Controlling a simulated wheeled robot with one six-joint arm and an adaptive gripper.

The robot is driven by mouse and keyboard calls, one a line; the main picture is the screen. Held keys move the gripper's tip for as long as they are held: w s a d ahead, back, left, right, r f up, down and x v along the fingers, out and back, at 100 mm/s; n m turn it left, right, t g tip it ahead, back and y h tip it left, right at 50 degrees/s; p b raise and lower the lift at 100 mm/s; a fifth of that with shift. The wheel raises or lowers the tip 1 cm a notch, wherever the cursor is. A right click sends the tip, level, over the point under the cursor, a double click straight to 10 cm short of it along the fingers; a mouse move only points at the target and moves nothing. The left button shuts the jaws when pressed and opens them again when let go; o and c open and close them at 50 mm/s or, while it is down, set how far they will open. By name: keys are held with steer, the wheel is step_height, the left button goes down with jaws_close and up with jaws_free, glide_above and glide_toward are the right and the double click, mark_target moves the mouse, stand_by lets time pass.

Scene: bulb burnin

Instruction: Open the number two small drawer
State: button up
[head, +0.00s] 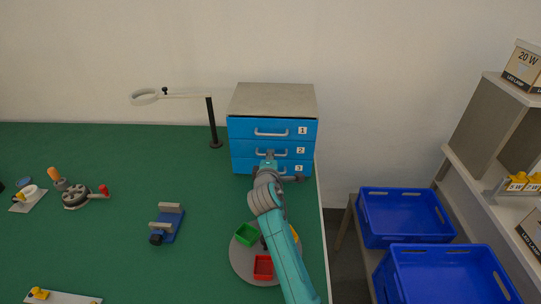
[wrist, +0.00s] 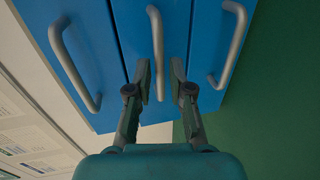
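The small cabinet (head: 272,100) has a grey top and three blue drawers labelled 1, 2 and 3. The number two drawer (head: 239,148) is the middle one and looks flush with the others. Its grey bar handle (wrist: 157,40) shows in the wrist view. My gripper (head: 270,156) is at the cabinet front, hiding most of that handle in the head view. In the wrist view my gripper (wrist: 161,68) is open, with one finger on each side of the middle handle. Small gaps seem to show between fingers and handle. The gripper is empty.
The drawer one handle (head: 271,133) and drawer three handle (wrist: 234,45) lie on either side. A round grey tray (head: 242,268) with coloured bins sits under my arm. A magnifier lamp (head: 211,120) stands left of the cabinet. Blue crates (head: 405,217) are at right.

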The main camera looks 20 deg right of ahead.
steer(key=shift+x, duration=1.1)
jaws_close()
steer(key=f+v, duration=0.3)
steer(key=v, duration=1.3)
steer(key=shift+s+f, duration=0.2)
steer(key=shift+s, duration=0.15)
jaws_free()
